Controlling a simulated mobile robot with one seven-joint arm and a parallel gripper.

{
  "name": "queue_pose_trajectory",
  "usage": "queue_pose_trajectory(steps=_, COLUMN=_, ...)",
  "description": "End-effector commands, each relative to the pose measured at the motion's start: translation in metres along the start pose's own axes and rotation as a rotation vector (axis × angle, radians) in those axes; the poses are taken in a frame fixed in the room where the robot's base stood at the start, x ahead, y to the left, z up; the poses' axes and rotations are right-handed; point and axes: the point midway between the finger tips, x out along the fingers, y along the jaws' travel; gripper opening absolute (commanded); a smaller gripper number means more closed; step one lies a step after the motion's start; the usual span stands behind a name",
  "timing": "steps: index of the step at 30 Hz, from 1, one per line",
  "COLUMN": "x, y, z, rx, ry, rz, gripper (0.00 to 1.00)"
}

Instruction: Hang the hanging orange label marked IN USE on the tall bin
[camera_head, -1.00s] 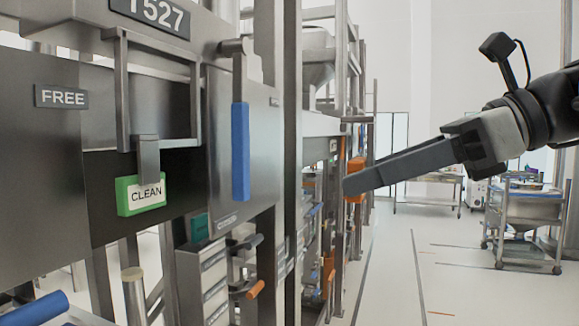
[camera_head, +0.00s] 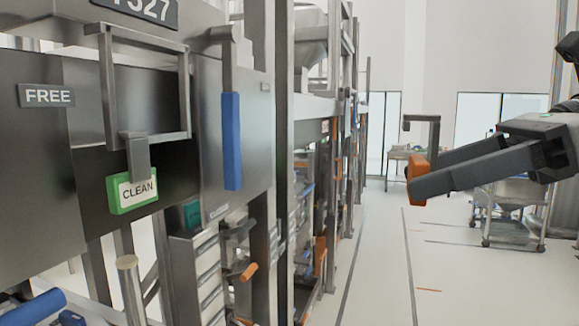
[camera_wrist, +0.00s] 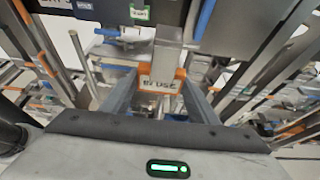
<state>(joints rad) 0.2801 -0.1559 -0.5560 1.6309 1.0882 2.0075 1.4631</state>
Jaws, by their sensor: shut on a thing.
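My gripper (camera_head: 428,178) is shut on the orange label (camera_head: 416,180), held in the air at the right of the head view. A grey metal hook (camera_head: 424,130) rises from the label. In the wrist view the orange label (camera_wrist: 161,87) sits between the fingertips, its IN USE face partly covered by the hook. A large grey steel bin (camera_head: 70,180) fills the left of the head view, with a 1527 plate and a FREE plate. A rectangular bar frame (camera_head: 186,95) projects from its front. A gap separates the label from the bin. I cannot tell whether this is the tall bin.
A green CLEAN label (camera_head: 134,190) hangs on the bin's bar frame and also shows in the wrist view (camera_wrist: 139,12). A blue handle (camera_head: 231,142) is at the bin's right side. Steel racks (camera_head: 330,180) stand beyond. The floor (camera_head: 390,270) is clear at lower right; a cart (camera_head: 512,210) stands behind.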

Motion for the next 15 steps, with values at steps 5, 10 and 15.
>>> queue_pose_trajectory(steps=5, x=-0.007, y=0.001, z=-0.002, rx=-0.005, ry=0.000, rz=0.003, gripper=0.36)
queue_pose_trajectory(steps=10, x=-0.015, y=0.001, z=-0.005, rx=-0.006, ry=-0.001, rz=0.003, gripper=0.36)
queue_pose_trajectory(steps=15, x=-0.021, y=0.001, z=-0.008, rx=-0.002, ry=0.000, rz=0.002, gripper=0.36)
